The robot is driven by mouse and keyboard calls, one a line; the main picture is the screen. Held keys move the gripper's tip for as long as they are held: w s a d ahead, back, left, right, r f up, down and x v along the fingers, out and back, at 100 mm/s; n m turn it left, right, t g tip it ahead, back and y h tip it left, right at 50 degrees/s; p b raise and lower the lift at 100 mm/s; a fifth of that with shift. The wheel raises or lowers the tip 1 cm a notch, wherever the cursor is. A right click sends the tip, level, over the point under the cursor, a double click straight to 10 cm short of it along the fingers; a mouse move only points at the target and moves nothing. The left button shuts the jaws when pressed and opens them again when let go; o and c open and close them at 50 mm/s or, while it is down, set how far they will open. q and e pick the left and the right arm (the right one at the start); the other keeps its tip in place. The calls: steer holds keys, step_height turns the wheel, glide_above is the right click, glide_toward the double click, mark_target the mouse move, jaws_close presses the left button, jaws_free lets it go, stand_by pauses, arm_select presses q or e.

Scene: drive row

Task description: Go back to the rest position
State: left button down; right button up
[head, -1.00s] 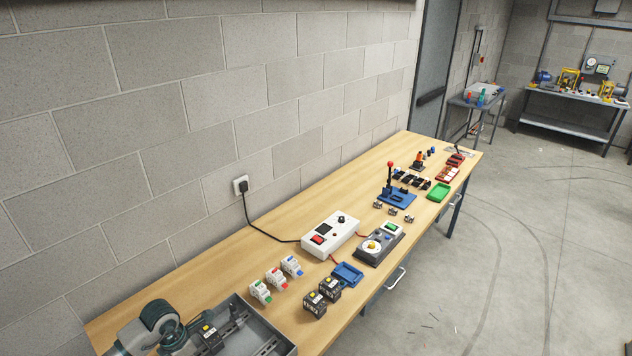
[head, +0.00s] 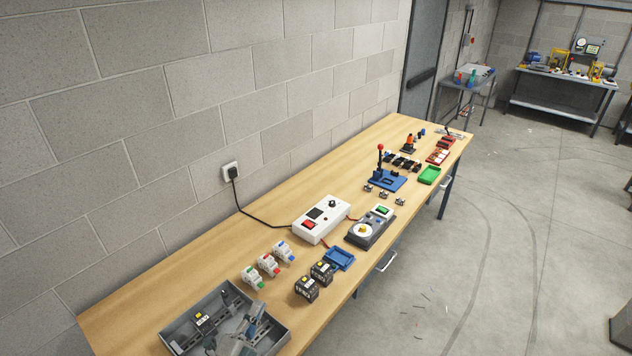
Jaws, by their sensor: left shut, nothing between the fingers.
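My left gripper (head: 246,326) shows at the bottom of the head view, over the grey tray (head: 174,333) at the near end of the wooden bench. It is shut and holds nothing. Part of it is cut off by the lower picture edge. I cannot tell how high above the tray it is. My right gripper is not in view.
The bench (head: 175,285) holds two black contactors (head: 314,281), several white breakers (head: 268,265), a white control box (head: 322,219), a blue tray (head: 339,259) and a blue lever stand (head: 387,180). A block wall runs behind.

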arm_select(q)
steer(key=s+a+f+n+g+y, duration=0.3)
steer(key=a+f+n+y, duration=0.2)
steer(key=f+n, duration=0.25)
steer(key=s+a+f+n+g+y, duration=0.4)
steer(key=f+n+y, duration=0.15)
steer(key=f, duration=0.35)
steer(key=s+d+f+n+g+h, duration=0.1)
steer(key=s+f+n+g, duration=0.1)
steer(key=s+f+g, duration=0.55)
steer(key=s+d+f+n+g+h, duration=0.15)
steer(key=s+f, duration=0.25)
steer(key=s, duration=0.7)
step_height(320, 180, down, 27)
steer(key=s+g+b, duration=0.1)
steer(key=b, duration=0.1)
steer(key=s+a+f, duration=0.2)
steer(key=s+f, duration=0.6)
steer(key=s+a+f+g, duration=0.1)
steer(key=s+f, duration=0.8)
steer(key=shift+s+a+f+g+y+b, duration=0.25)
steer(key=shift+s+a+g+y+b, duration=0.05)
steer(key=shift+a+y+b, duration=0.1)
